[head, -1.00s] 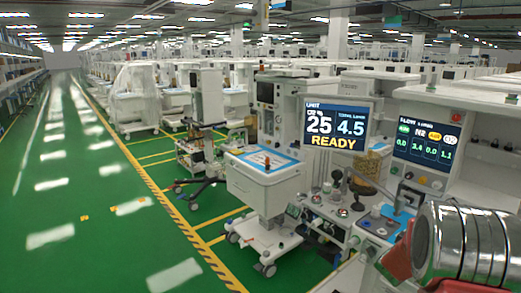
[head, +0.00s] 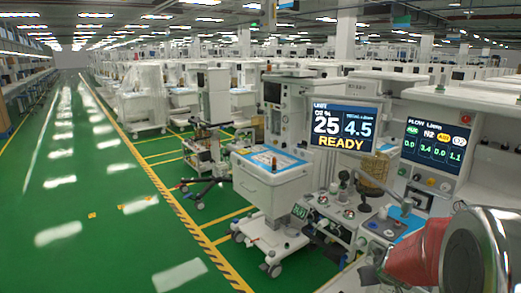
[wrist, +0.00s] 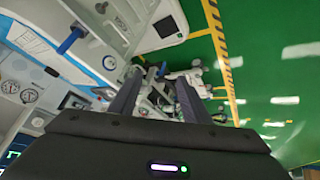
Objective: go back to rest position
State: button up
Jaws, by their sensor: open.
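My gripper (wrist: 155,98) shows in the wrist view, with its two dark fingers apart and nothing between them. Beyond the fingers I see parts of the carts and the green floor. In the head view, part of my arm shows at the lower right edge; the gripper itself cannot be made out there. An anaesthesia cart with a white drawer unit (head: 272,178) and blue-edged top stands in the middle. Its screen (head: 340,128) reads "25", "4.5" and "READY". A second screen (head: 433,145) with green and yellow figures is at the right.
A panel with knobs and gauges (head: 335,212) lies below the screens, close to my arm. More carts (head: 140,100) stand in rows behind. A yellow-black floor line (head: 190,222) borders the carts. The green aisle (head: 90,200) at the left is clear.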

jog(key=s+a+r, duration=0.5)
jog(key=s+a, duration=0.1)
jog(key=s, duration=0.3)
jog(key=s+a+r+g+y, duration=0.1)
jog(key=s+a+r, duration=0.4)
jog(key=s, duration=0.5)
jog(key=s+a+r+y, duration=0.1)
jog(key=s+a+r, duration=0.5)
jog(key=s, duration=0.3)
jog(key=shift+s+a+g, duration=0.3)
jog(key=shift+a, duration=0.6)
jog(key=shift+c, duration=0.3)
